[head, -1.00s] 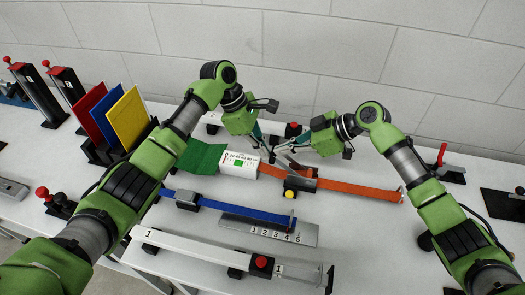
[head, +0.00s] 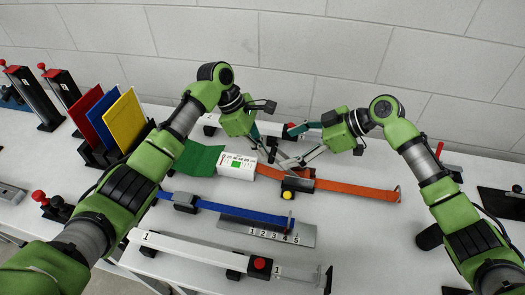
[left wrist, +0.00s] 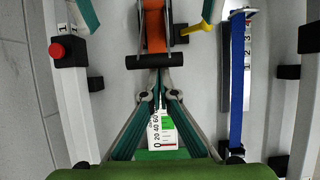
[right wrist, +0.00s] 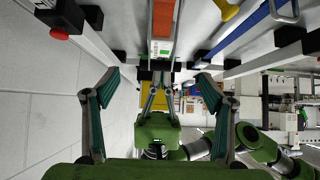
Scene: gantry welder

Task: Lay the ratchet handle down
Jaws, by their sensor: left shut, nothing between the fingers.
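In the left wrist view the ratchet handle's dark crossbar (left wrist: 155,62) lies across the strap line. My left gripper (head: 283,163) is shut and empty, with its fingertips right at that crossbar; whether they touch it is unclear. My right gripper (head: 296,146) is open and empty, just behind and above the ratchet. Its spread fingers (right wrist: 155,92) also show in the right wrist view. The fingers partly hide the handle in the head view, so its tilt is hard to judge.
A yellow knob (head: 286,194), a blue strap (head: 240,213) and a numbered metal plate (head: 305,234) lie in front. Coloured panels (head: 126,118) stand at left.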

